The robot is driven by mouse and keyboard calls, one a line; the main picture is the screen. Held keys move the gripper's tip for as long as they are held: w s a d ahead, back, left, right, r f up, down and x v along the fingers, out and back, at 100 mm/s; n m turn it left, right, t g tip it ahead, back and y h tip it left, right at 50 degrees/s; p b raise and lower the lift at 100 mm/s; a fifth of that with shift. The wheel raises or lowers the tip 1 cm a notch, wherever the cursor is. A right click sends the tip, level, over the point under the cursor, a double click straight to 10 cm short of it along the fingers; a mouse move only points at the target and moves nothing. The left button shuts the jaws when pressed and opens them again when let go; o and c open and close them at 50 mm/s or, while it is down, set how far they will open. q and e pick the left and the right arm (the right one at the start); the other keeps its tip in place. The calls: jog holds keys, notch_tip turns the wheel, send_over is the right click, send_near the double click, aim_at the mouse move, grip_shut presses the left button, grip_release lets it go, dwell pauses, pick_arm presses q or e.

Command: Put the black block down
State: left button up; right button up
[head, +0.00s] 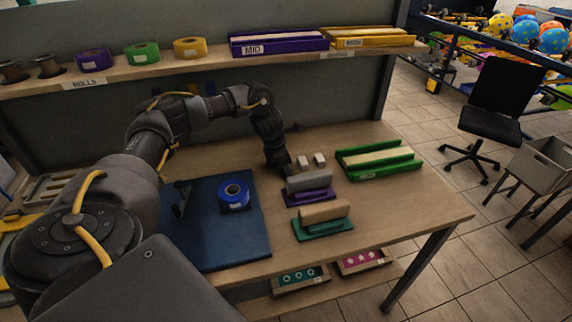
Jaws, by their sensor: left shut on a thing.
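My left gripper (278,163) points down at the back middle of the table, just left of two small pale blocks (311,160). It is shut on a dark thing, which I take as the black block; its outline is lost against the dark fingers. I cannot tell whether it touches the tabletop. A grey block on a purple base (308,183) stands just in front and to the right of the gripper. A tan block on a green base (323,217) stands nearer the front. My right gripper is not in view.
A blue mat (235,253) bears a blue tape roll (234,195) and a dark tool (182,198). A green tray (378,160) lies at the right. A shelf (215,66) with rolls and trays runs along the back. The table's right front corner is clear.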

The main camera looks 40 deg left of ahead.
pick_arm(q)
jog(key=shift+d, duration=0.1)
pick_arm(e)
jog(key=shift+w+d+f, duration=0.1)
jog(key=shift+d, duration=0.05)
pick_arm(q)
jog(key=o, duration=1)
jog(key=shift+f, duration=0.1)
jog(key=shift+o, duration=0.2)
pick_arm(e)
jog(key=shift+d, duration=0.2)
pick_arm(q)
jog(key=shift+r, duration=0.6)
jog(key=v, duration=1.1)
jog(key=shift+b, duration=0.3)
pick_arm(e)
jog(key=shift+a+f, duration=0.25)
